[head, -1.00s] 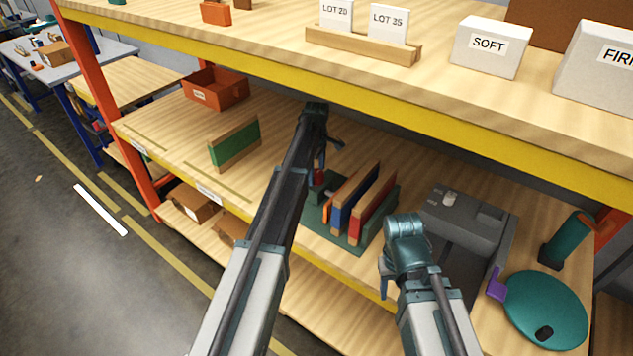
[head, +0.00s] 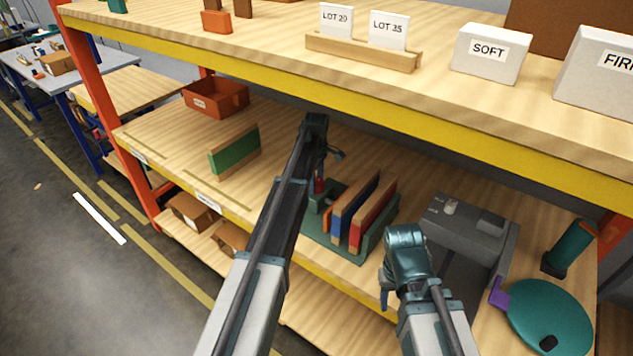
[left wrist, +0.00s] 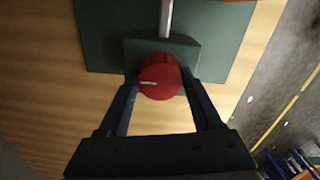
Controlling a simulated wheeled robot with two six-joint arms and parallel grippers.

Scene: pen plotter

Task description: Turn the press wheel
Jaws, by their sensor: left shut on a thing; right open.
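The red press wheel (left wrist: 160,77) sits between the two fingers of my left gripper (left wrist: 160,92) in the left wrist view, with a pale mark on its face. It is mounted at a dark green block (left wrist: 190,52) with a grey rod (left wrist: 166,18) behind it. In the head view the wheel (head: 320,186) is small and partly hidden by my left gripper (head: 322,175), which is shut on it. The press's green base (head: 352,248) carries upright blue-and-wood (head: 355,210) and red-and-wood (head: 373,215) boards. My right gripper (head: 386,288) is open, in front of the shelf and right of the press.
A grey machine (head: 470,230) and a teal disc (head: 548,315) stand right of the press. A green board (head: 235,150) and an orange bin (head: 216,97) are to the left. The yellow-edged upper shelf (head: 360,95) hangs above the press.

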